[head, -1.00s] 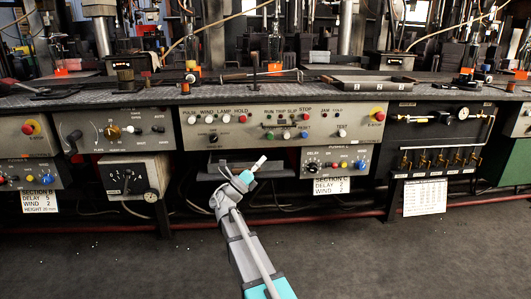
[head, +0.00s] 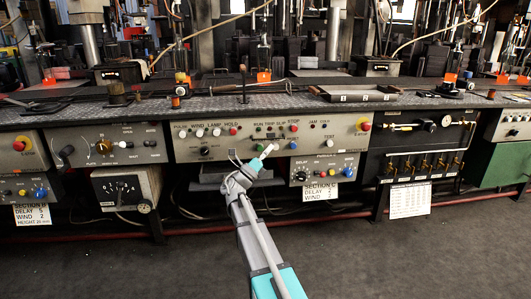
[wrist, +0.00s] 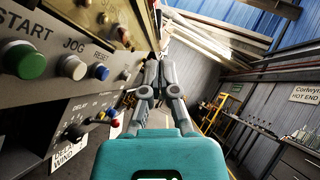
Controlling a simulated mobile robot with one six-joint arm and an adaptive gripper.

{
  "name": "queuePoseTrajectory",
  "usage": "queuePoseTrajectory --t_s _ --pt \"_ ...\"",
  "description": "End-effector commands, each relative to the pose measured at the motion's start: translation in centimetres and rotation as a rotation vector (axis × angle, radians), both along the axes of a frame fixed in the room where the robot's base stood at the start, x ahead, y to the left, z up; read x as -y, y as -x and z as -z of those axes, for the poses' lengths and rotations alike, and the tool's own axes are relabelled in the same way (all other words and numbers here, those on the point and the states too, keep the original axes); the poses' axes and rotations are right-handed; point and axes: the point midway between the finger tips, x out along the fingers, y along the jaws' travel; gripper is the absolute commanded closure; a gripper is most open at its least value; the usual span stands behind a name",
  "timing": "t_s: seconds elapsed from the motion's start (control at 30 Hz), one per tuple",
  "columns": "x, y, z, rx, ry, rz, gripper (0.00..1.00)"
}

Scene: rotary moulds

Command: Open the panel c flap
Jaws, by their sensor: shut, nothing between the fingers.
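The wide pale control panel (head: 220,150) in the middle of the bench front stands above the "SECTION C" card (head: 320,192). I cannot clearly make out a flap on it. In the wrist view a brownish, shiny plate (wrist: 105,20) shows on the panel's upper part; I cannot tell whether it is the flap.
A small box (head: 320,170) with a knob and coloured buttons hangs below the panel's right end. A green start button (wrist: 24,60) and a blue reset button (wrist: 102,72) are close by at left. A metal tray (head: 355,94) lies on the bench. The floor in front is clear.

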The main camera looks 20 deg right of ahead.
Motion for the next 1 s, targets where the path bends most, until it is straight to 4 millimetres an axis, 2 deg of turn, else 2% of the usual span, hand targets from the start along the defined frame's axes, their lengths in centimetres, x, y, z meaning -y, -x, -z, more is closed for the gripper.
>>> queuePoseTrajectory --t_s 0.03,0.3,1.0 --pt "0.1 -0.3 -0.8 0.000 0.000 0.000 1.00" --pt "0.3 -1.1 -1.9 0.000 0.000 0.000 1.00" --pt "0.6 -1.2 -2.2 -0.004 -0.001 0.003 1.00"
